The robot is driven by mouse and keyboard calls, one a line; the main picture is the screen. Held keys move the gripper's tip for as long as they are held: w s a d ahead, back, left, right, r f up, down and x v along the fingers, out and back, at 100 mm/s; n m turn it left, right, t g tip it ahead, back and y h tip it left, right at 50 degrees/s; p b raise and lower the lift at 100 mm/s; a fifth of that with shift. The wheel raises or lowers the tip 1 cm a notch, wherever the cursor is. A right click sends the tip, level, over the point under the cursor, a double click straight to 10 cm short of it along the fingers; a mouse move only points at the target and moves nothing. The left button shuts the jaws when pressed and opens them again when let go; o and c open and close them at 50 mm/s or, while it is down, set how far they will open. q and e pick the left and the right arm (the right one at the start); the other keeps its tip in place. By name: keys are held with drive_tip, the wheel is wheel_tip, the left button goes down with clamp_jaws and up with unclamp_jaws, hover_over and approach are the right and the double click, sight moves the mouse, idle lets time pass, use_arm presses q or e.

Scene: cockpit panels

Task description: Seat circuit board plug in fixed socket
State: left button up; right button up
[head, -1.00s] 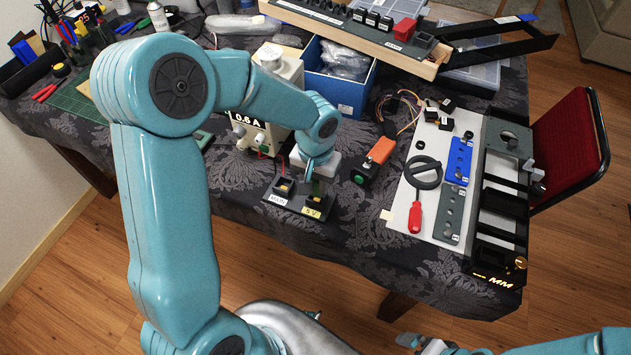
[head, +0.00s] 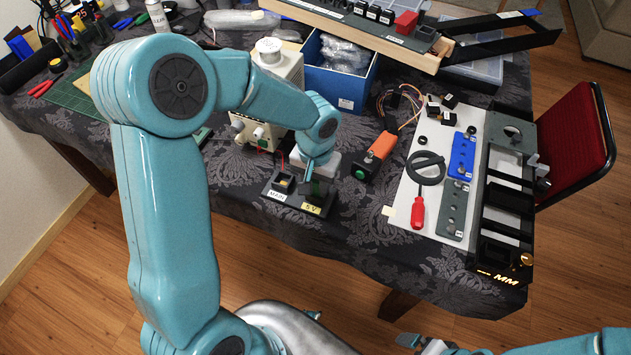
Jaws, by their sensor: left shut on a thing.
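My left gripper (head: 317,185) points down over the dark socket base (head: 273,205) at the front of the table. It is shut on a small dark green circuit board plug (head: 319,188), which is mostly hidden by the fingers. The plug is at the right-hand socket, labelled 5V (head: 312,209). I cannot tell how far it is inserted. The left-hand socket, labelled MAIN (head: 276,196), shows a yellowish inside. My right arm (head: 440,345) shows only at the bottom edge, and its jaws are not clear.
A power supply (head: 290,68) stands behind the socket base, partly behind my left arm. Table cloth in front is clear.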

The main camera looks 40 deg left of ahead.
sight(315, 182)
use_arm(q)
drive_tip(key=shift+f+b, duration=0.4)
drive_tip(key=shift+f, duration=0.1)
drive_tip(key=o, duration=1.1)
drive_tip(key=shift+r, duration=0.15)
drive_tip(key=shift+r, duration=0.1)
wheel_tip(315, 182, up, 16)
drive_tip(key=p, duration=0.1)
drive_tip(key=shift+p, duration=0.35)
